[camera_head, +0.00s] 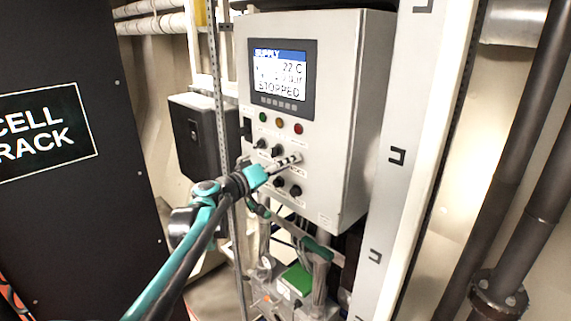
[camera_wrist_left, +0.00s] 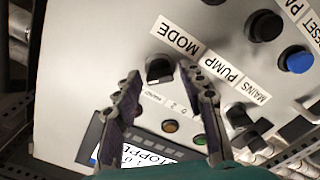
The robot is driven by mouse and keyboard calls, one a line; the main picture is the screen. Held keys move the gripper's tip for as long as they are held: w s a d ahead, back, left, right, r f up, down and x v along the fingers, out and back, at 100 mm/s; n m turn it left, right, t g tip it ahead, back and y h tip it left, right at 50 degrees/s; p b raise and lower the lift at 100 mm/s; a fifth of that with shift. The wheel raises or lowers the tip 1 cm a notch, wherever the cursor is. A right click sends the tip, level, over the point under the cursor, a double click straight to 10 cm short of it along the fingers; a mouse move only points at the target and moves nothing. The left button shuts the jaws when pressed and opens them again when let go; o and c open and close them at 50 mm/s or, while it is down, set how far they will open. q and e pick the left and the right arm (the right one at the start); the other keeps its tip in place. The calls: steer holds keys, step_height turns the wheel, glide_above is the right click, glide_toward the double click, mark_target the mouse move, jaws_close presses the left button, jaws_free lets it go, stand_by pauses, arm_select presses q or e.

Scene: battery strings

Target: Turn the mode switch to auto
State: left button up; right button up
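The mode switch (camera_wrist_left: 159,70) is a black knob beside the white MODE label in the left wrist view. My left gripper (camera_wrist_left: 160,76) is open, with one finger on each side of the knob. I cannot tell whether either finger touches it. The way the knob points is hard to read. In the head view the left gripper (camera_head: 296,158) is at the front of the grey control cabinet (camera_head: 345,130) and hides the switch.
The cabinet screen (camera_head: 280,78) reads STOPPED. Other knobs sit close by, such as the PUMP switch (camera_wrist_left: 207,97) and a blue button (camera_wrist_left: 296,60). A black box (camera_head: 203,140) hangs left of the cabinet, and a green block (camera_head: 297,279) is below.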

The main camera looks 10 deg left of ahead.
arm_select(q)
steer(key=v, duration=1.2)
stand_by(0.3)
steer(key=s+d+f+g+y+b, duration=0.1)
steer(key=s+d+f+g+b, duration=0.3)
steer(key=f, duration=0.6)
steer(key=s+d+f+m+y+b, duration=0.15)
steer(key=s+f+b, duration=0.4)
steer(key=f, duration=0.55)
steer(key=s+d+f+g+y+b, duration=0.15)
steer(key=s+d+f+b, duration=0.35)
steer(key=f, duration=0.5)
steer(key=s+a+f+y+b, duration=0.2)
steer(key=s+f+b, duration=0.2)
steer(key=f, duration=0.4)
steer(key=s+a+f+g+y+b, duration=0.1)
steer(key=s+f+b, duration=0.3)
steer(key=f, duration=0.4)
steer(key=s+a+f+g+y+b, duration=0.1)
steer(key=s+a+f+y+b, duration=0.2)
steer(key=f, duration=0.5)
steer(key=shift+s+a+b, duration=0.25)
steer(key=shift+s+b, duration=0.2)
steer(key=shift+b, duration=0.8)
